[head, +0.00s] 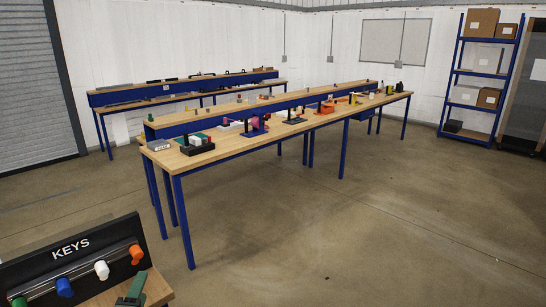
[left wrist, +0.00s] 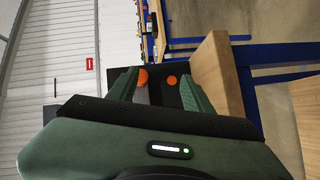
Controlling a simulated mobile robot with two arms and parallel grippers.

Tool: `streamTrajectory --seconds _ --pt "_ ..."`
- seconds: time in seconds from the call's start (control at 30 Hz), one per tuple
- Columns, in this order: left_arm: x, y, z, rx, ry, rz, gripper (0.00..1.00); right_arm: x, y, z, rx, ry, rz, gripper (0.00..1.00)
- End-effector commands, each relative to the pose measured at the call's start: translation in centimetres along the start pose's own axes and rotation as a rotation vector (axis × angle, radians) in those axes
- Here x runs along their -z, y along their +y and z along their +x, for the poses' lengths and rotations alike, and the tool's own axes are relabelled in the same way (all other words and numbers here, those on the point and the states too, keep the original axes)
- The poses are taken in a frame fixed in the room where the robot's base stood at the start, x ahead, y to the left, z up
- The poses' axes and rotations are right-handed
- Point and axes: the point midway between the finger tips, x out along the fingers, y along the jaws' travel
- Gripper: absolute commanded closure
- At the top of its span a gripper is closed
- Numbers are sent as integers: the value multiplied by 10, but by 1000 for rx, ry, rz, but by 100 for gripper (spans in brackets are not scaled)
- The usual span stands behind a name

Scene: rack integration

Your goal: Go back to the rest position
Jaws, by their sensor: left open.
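My left gripper (head: 132,290) shows at the bottom left of the head view, just below the orange key and over the wooden surface. In the left wrist view its two green fingers (left wrist: 160,82) are apart. My right gripper is not in view.
The black KEYS board (head: 75,247) carries green, blue (head: 65,287), white (head: 101,270) and orange (head: 137,254) keys. A long workbench (head: 235,137) with parts stands beyond. Blue shelving (head: 456,75) holds boxes at the back right. The concrete floor (head: 370,220) is clear.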

Motion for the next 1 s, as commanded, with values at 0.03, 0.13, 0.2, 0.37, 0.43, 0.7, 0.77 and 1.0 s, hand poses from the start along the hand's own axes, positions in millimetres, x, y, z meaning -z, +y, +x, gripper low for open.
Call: streamTrajectory --seconds 0.03,0.13,0.2,0.37,0.43,0.7,0.77,1.0 --pt "-19 -17 -14 78 -69 145 50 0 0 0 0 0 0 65" --pt "-60 -57 -56 243 -259 489 50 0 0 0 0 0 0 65" --pt "-80 -82 -90 327 -398 703 50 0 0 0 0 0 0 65" --pt "-104 -118 -152 428 -653 1026 50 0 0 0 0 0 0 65" --pt "-109 -128 -175 451 -747 1129 50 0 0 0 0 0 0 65" --pt "-117 -154 -254 488 -1070 1420 50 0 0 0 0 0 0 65" --pt "-116 -158 -271 489 -1140 1472 50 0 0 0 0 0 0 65" --pt "-132 -208 -260 503 -1195 1495 50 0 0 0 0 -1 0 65"
